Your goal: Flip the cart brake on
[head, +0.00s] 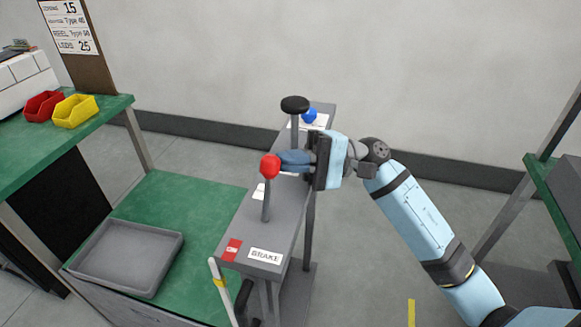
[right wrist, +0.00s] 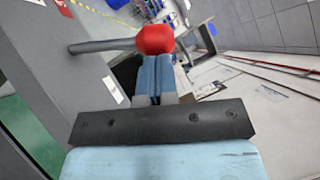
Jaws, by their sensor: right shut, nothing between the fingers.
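The brake lever is a grey rod with a red ball knob (head: 270,166), standing nearly upright from a narrow grey cart top (head: 245,237). A white label reading BRAKE (head: 265,256) and a red label (head: 232,250) are at its near end. My right gripper (head: 282,160) is shut and empty, its fingertips right beside the red knob on its right side. In the right wrist view the red knob (right wrist: 155,39) is just beyond the fingertips (right wrist: 154,58); I cannot tell whether they touch. My left gripper is not in view.
A black-topped post (head: 294,105) and a blue knob (head: 309,115) stand farther back on the cart. A green bench (head: 70,135) with red (head: 43,106) and yellow (head: 75,111) bins is at left. A grey tray (head: 127,257) lies on a lower green surface.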

